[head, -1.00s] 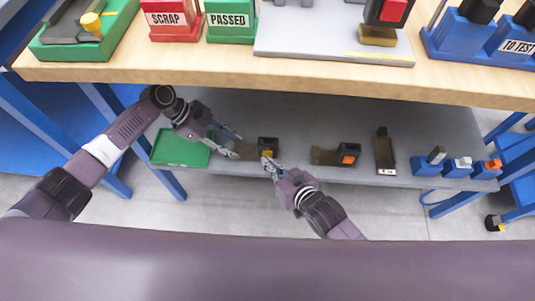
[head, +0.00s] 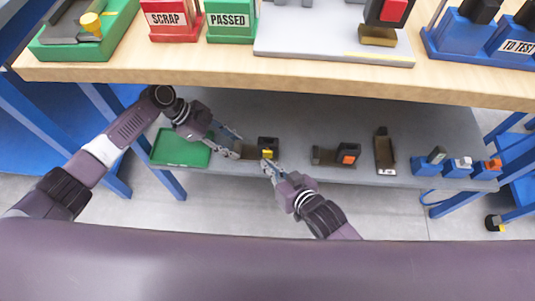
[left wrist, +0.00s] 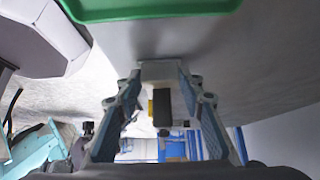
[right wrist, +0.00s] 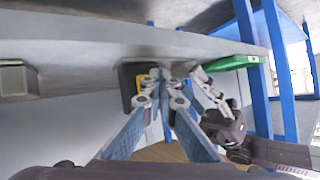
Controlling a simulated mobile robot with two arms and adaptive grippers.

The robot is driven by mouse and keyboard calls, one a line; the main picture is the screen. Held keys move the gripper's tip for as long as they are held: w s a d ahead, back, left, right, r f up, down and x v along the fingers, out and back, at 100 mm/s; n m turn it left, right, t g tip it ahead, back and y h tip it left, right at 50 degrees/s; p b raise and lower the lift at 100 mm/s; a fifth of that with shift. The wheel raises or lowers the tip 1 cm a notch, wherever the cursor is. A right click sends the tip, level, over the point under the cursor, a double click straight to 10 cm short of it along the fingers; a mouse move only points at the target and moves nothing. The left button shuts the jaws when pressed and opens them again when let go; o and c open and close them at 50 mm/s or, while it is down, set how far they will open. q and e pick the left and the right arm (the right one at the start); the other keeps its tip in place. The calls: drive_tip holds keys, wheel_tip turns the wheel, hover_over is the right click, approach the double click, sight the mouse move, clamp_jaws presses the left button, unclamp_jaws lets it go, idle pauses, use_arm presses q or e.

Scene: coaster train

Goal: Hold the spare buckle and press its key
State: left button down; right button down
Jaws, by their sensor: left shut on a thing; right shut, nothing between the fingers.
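The spare buckle, a dark block (head: 268,142) with a yellow key (head: 267,154) and a brown part on its left, is on the grey lower shelf. My left gripper (head: 239,149) is shut on its left end. In the left wrist view a pale piece sits between the fingertips (left wrist: 161,78), with the yellow and black of the buckle (left wrist: 162,108) beyond. My right gripper (head: 266,166) is shut and empty, its tips just in front of the yellow key. In the right wrist view the tips overlap the key (right wrist: 142,84); I cannot tell whether they touch.
The lower shelf (head: 220,177) also holds a green tray (head: 180,148), a buckle with an orange key (head: 347,155), a brown piece (head: 385,152) and several blue holders (head: 458,168) at the right. The wooden bench top (head: 300,80) overhangs its back.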

drive_tip(key=shift+s, duration=0.3)
use_arm(q)
drive_tip(key=shift+s, duration=0.1)
use_arm(e)
drive_tip(key=shift+s+a, duration=0.1)
drive_tip(key=shift+s, duration=2.3)
use_arm(q)
drive_tip(key=c, duration=1.2)
unclamp_jaws()
